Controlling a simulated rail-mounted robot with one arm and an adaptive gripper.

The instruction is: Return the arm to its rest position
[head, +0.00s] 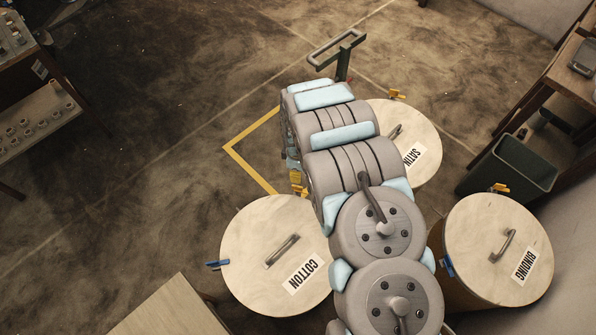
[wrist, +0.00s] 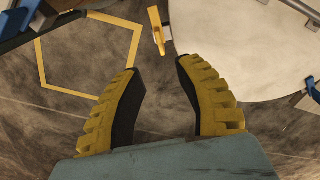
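My gripper (wrist: 158,68) shows in the wrist view. Its two yellow fingers with black inner pads stand apart, and nothing is between them. Bare floor lies beyond the gap, with a pale round lid (wrist: 235,45) to the upper right. In the head view my grey arm (head: 345,160) reaches from the bottom edge up to the middle. The arm hides most or all of my gripper there. A small yellow piece shows by the arm's left side, and I cannot tell whether it is a finger or a clip.
Lidded drums marked COTTON (head: 255,235), SATIN (head: 425,135) and BINDING (head: 475,225) stand close around my arm. A green stand (head: 343,62) is beyond it. A dark bin (head: 515,165) and bench (head: 545,90) are right, a rack (head: 40,115) left. The upper-left floor is clear.

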